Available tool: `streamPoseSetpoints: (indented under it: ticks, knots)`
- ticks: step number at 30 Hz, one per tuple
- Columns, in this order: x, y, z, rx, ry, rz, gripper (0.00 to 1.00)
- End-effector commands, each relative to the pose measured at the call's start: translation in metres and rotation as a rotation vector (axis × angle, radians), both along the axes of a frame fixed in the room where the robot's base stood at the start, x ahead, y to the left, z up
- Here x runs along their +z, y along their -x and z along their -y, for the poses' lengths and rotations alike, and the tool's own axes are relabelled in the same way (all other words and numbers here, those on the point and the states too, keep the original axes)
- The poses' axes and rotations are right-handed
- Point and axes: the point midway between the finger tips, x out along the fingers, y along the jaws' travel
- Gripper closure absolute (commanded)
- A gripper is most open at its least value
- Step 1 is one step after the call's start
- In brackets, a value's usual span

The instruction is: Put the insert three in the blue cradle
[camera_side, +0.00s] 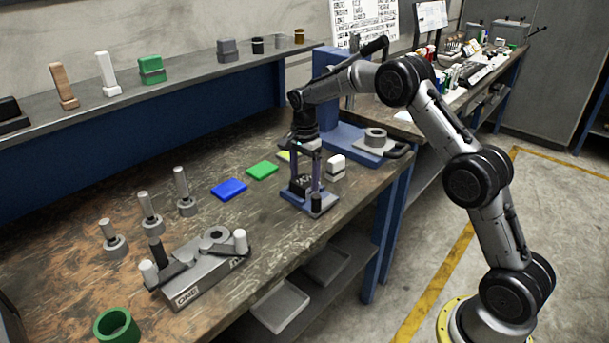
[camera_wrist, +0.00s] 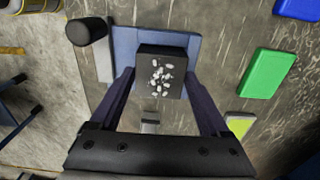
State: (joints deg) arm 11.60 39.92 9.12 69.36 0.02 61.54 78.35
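A black block (camera_side: 300,185) with several white marks on its top is between the fingers of my gripper (camera_side: 306,180). It also shows in the wrist view (camera_wrist: 161,75); I see no readable number on it, so I cannot confirm it is insert three. Under it is the blue cradle (camera_wrist: 127,42), a blue-grey base with a black knob (camera_wrist: 87,31) and a grey bar, also in the side view (camera_side: 322,210). The two fingers are at either side of the block, very close. Whether they press on it, and whether it rests fully in the cradle, I cannot tell.
Flat blue (camera_side: 229,188), green (camera_side: 262,170) and yellow pieces lie left of and behind the cradle. A white and grey block (camera_side: 335,167) stands behind right. A grey clamp fixture (camera_side: 200,268), pegs on discs and a green ring (camera_side: 117,326) are at front left.

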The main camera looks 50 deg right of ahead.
Motion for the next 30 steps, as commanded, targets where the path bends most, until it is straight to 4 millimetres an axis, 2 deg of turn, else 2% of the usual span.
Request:
streamPoseSetpoints:
  ticks: [1,3,10,14,27,30]
  knots:
    - [0.0,0.0,0.0,0.0,0.0,-0.001,0.09]
    - [0.0,0.0,0.0,0.0,0.0,-0.001,0.0]
    - [0.001,0.0,0.0,0.0,0.0,-0.001,0.0]
    - [0.009,0.0,0.0,0.0,0.0,0.002,0.0]
    - [0.093,-0.001,0.0,0.0,0.001,0.003,0.0]
    - [0.107,-0.001,0.0,0.0,0.001,0.002,0.0]
